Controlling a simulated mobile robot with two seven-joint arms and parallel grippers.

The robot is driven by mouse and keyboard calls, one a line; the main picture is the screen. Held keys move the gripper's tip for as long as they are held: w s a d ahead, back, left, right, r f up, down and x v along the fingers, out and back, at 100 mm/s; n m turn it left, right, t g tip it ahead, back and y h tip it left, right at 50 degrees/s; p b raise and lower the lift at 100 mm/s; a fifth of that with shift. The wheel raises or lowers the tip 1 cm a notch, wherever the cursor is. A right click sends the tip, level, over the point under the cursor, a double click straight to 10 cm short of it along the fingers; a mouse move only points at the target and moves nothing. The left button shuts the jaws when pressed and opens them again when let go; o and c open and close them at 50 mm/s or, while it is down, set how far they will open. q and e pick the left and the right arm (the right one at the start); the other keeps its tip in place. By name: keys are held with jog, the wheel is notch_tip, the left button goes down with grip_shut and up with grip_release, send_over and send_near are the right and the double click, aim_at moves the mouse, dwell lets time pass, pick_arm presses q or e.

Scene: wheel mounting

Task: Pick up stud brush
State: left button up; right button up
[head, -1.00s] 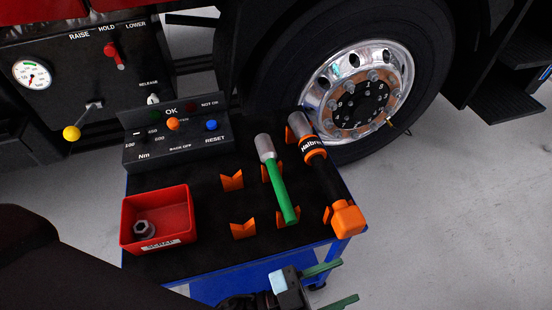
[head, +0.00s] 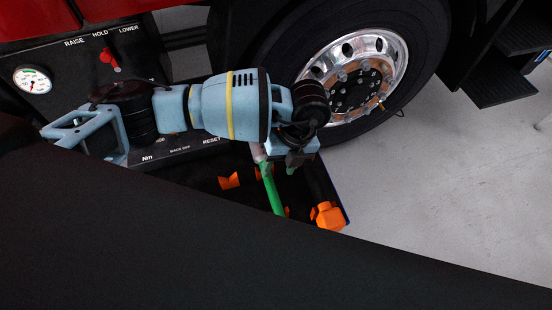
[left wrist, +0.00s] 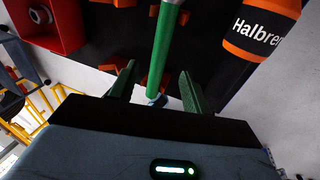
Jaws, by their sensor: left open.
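The stud brush, with a green handle (head: 272,190) and a grey head, lies on orange rests on the black cart top. My arm hides part of it in the head view. In the left wrist view its green handle (left wrist: 163,50) runs between and beyond my fingers. My left gripper (left wrist: 157,85) is open, its two green fingers on either side of the handle's line, and it holds nothing. My right gripper is not in view.
The orange and black Halbren tool (left wrist: 262,28) lies close to the right of the brush; its orange end (head: 330,216) shows in the head view. A red bin (left wrist: 50,25) stands left. The truck wheel (head: 355,85) is behind the cart. An empty orange rest (head: 229,181) is left of the brush.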

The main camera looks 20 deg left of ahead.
aim_at(270, 179)
pick_arm(q)
jog(key=shift+y, duration=0.3)
jog(key=shift+w+a+x, duration=0.1)
jog(key=shift+w+x, duration=0.1)
jog(key=shift+x, duration=1)
jog(key=shift+w+a+x, duration=0.1)
jog(key=shift+w+x, duration=0.1)
jog(key=shift+x, duration=0.95)
jog(key=shift+w+a+x, duration=0.1)
jog(key=shift+w+x, duration=0.15)
jog(key=shift+x, duration=0.95)
grip_shut()
jog(key=shift+r, duration=0.1)
